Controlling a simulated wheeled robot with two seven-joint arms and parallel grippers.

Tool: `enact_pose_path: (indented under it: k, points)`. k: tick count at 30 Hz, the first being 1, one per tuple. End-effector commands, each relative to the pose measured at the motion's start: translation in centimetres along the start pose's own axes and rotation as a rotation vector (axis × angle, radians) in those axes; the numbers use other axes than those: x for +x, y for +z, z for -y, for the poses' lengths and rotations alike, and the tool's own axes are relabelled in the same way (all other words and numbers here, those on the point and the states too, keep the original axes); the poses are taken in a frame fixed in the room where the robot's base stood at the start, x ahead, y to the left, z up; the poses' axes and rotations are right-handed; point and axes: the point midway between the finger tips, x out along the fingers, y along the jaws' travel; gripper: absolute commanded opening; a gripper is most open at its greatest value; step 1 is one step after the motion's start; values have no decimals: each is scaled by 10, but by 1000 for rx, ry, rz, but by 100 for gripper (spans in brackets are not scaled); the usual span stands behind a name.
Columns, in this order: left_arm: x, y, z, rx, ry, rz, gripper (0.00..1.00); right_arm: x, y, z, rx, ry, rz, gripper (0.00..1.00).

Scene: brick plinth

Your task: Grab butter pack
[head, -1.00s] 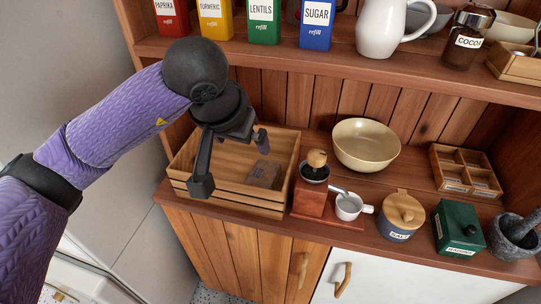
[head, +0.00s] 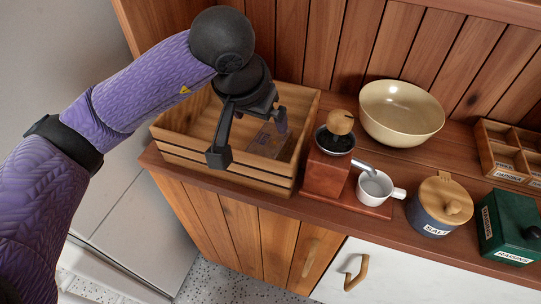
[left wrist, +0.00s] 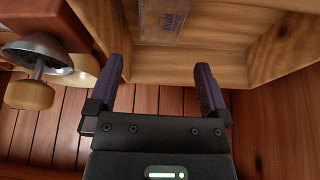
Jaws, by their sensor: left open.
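The butter pack (head: 268,142) looks like a flat brownish pack with print on it, lying inside a slatted wooden crate (head: 220,172). In the left wrist view the pack (left wrist: 163,20) shows at the top edge, partly cut off, beyond the crate wall (left wrist: 185,66). My left gripper (head: 250,138) is over the crate, its two fingers spread apart and empty. In the left wrist view the left gripper (left wrist: 159,78) has the pack ahead of its fingertips, not between them. My right gripper is not in view.
A coffee grinder (head: 328,165) stands close to the crate's right side, with a white cup (head: 376,188) beside it. A cream bowl (head: 402,112), a salt jar (head: 438,206) and a green raisins box (head: 507,230) stand farther right. A wooden back wall rises behind.

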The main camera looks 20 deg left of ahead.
Motion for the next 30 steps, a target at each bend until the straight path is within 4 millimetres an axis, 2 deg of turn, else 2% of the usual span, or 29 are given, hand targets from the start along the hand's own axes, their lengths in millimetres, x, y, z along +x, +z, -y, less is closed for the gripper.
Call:
enact_pose_path:
  k: [1, 5, 14, 19, 21, 30]
  points:
    - [17, 6, 0, -1, 1, 10, 100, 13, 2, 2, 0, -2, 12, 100]
    - [26, 7, 0, -2, 2, 14, 100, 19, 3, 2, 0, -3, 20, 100]
    - [79, 8, 0, -2, 3, 14, 100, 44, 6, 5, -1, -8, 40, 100]
    - [114, 8, 1, -2, 4, 16, 100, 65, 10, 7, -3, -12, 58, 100]
    - [119, 7, 2, -1, 2, 13, 100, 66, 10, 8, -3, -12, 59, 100]
    - [115, 5, 2, 0, 1, 9, 100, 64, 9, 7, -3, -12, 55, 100]
